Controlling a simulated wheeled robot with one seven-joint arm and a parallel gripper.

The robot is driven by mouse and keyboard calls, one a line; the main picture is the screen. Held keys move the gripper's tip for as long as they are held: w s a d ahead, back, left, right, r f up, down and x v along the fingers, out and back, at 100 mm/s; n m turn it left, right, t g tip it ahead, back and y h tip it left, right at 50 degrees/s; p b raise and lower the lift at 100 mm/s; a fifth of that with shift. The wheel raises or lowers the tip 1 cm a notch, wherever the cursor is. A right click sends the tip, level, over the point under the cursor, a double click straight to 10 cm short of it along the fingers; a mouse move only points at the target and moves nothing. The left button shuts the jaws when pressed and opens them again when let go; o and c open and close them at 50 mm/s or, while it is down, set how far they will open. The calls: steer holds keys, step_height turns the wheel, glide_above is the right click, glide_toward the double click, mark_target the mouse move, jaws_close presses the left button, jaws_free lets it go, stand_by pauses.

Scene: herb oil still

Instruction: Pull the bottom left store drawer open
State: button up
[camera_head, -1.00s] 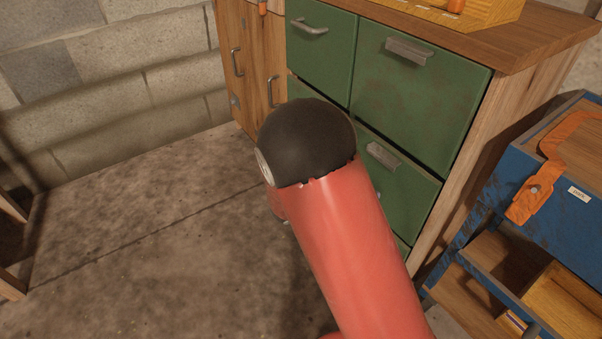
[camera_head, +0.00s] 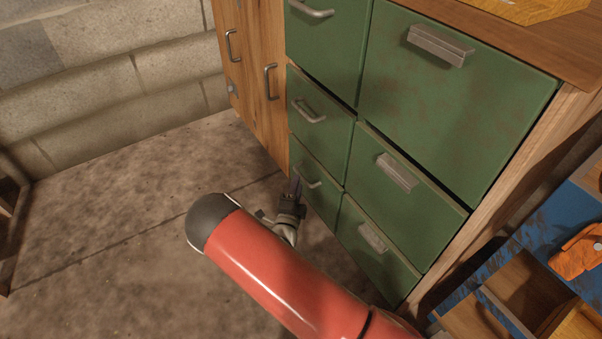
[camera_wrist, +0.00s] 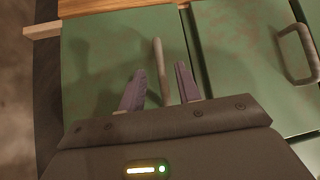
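The bottom left store drawer (camera_head: 327,198) is a green front low in the left column of the cabinet, and it looks shut. It also fills the left of the wrist view (camera_wrist: 92,62). Its grey bar handle (camera_head: 313,184) shows in the wrist view (camera_wrist: 160,62) between the two purplish fingers. My gripper (camera_wrist: 160,72) is open, with a finger on each side of the bar and a visible gap to each. In the head view my gripper (camera_head: 296,185) is small, at the left end of this drawer, and partly hides it.
Above it are the middle left drawer (camera_head: 332,143) and other green drawers, all looking shut. A wooden cupboard (camera_head: 255,75) with bar handles adjoins on the left. A blue unit (camera_head: 560,215) stands at the right. The floor (camera_head: 130,190) in front is clear.

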mark_target(300, 173)
steer(key=x, duration=0.5)
jaws_close()
